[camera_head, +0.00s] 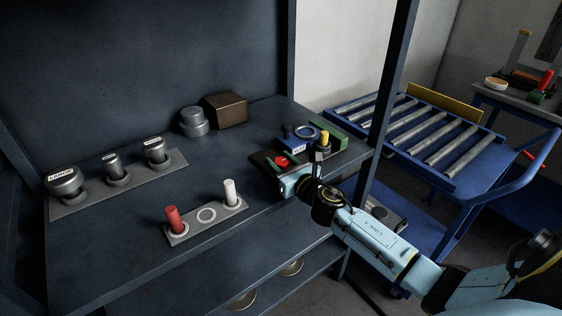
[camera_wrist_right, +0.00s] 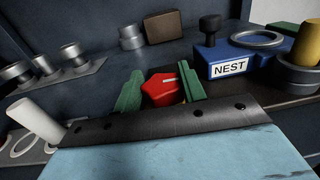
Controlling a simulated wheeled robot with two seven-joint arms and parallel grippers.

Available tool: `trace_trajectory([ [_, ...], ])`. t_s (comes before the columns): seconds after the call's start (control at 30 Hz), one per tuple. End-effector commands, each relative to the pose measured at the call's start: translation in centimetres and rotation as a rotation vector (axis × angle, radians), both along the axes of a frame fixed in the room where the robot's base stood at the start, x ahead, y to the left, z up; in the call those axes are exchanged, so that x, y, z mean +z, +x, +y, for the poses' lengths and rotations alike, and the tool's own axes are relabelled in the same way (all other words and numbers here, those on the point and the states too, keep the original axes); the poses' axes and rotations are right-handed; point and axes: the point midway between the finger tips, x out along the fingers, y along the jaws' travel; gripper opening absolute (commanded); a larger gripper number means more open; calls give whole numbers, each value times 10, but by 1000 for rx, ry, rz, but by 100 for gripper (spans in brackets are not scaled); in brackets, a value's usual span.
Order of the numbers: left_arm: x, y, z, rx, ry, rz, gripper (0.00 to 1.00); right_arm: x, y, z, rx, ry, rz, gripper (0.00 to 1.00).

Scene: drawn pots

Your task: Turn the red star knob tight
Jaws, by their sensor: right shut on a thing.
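The red star knob (camera_wrist_right: 163,89) shows between the green fingers of my right gripper (camera_wrist_right: 160,90) in the right wrist view, with a pale mark on its top. The fingers are shut on it. In the head view the red knob (camera_head: 281,161) is a small red patch at the right end of the shelf, partly hidden by my right gripper (camera_head: 283,170). What the knob is mounted on is hidden. My left gripper is in neither view.
A blue block labelled NEST (camera_wrist_right: 228,64) with a black knob stands right of the gripper, beside a yellow-topped cylinder (camera_wrist_right: 307,45). A brown box (camera_head: 225,109) stands behind. A plate with red (camera_head: 173,219) and white (camera_head: 230,192) pegs lies left. A roller cart (camera_head: 420,130) stands right.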

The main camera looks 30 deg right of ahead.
Motion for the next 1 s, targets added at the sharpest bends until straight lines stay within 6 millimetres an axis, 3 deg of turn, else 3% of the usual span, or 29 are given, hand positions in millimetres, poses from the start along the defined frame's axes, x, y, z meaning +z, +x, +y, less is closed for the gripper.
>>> trace_trajectory([
  [0.37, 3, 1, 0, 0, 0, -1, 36, 1, 0, -1, -111, 2, 0, 18],
  [1.0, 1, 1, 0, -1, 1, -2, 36, -1, 1, 0, -679, 1, 1, 18],
])
